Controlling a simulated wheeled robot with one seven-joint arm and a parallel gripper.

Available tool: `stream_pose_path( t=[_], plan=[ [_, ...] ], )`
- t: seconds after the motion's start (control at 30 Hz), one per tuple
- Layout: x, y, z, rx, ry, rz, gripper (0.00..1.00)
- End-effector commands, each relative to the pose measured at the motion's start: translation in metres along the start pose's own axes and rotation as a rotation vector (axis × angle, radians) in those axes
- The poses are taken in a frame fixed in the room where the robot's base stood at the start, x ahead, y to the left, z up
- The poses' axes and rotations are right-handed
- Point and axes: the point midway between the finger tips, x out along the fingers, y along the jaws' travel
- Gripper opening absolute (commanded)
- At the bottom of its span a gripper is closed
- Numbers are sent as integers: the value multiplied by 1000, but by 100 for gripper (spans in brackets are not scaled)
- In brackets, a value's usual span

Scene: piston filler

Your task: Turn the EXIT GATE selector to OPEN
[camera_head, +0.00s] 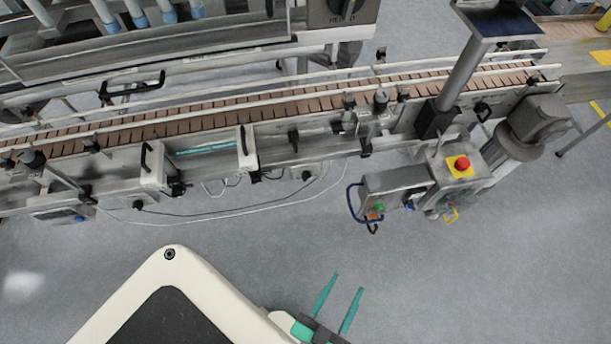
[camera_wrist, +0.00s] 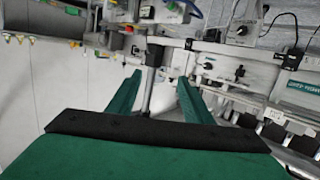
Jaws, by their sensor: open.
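No EXIT GATE lettering is readable, so I cannot tell which control is that selector. In the head view, a small grey box with a black knob (camera_head: 306,175) sits under the conveyor's near side at centre. A similar black knob (camera_head: 138,205) is farther left. In the wrist view, a grey box with a dark knob (camera_wrist: 241,31) shows at upper right, and another small dark knob (camera_wrist: 240,72) shows lower. My gripper (camera_head: 348,283), with green fingers, is open and empty over the floor, apart from the machine. Its fingers also show in the wrist view (camera_wrist: 160,78).
The conveyor (camera_head: 230,105) with brown slats crosses the head view. A control box with a red emergency button (camera_head: 462,163) stands at right, beside a grey box with a green button (camera_head: 378,207). Cables hang below the conveyor. The floor (camera_head: 470,280) is clear.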

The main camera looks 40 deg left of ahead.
Motion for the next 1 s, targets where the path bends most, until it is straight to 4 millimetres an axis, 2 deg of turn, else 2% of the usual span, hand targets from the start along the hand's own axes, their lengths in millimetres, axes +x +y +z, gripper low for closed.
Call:
stream_pose_path(
  t=[0.03,0.1,0.27,0.47,0.6,0.7,0.8,1.0],
  plan=[
    [17,-4,14,-21,23,-51,46],
    [40,-10,33,-43,50,-115,46],
    [95,-35,69,-79,107,-269,46],
    [166,-84,103,-85,162,-452,46],
    [208,-128,119,-70,183,-567,46],
    [229,-161,127,-53,189,-637,46],
    [242,-186,132,-40,189,-688,46],
    [253,-212,136,-25,187,-735,46]
  ],
)
